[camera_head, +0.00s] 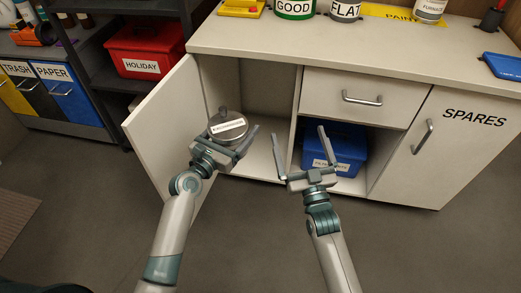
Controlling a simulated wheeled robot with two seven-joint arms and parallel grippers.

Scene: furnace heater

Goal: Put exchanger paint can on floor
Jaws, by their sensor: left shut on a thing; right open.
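A silver paint can (229,127) with a white label is held in my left gripper (232,133). The label text looks like "EXCHANGER", but it is small and hard to read. The can is in front of the open left compartment of the cabinet (270,31). My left gripper is shut on the can, with one finger visible along its right side. My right gripper (301,148) is open and empty, in front of the middle of the cabinet. The grey floor (265,235) is visible below both arms.
The cabinet door (165,130) stands open at the left. A blue box (345,142) sits in the middle compartment, below a drawer (355,97). The "SPARES" door (445,145) is shut. A red "HOLIDAY" box (143,50) is on a dark shelf. Floor in front is clear.

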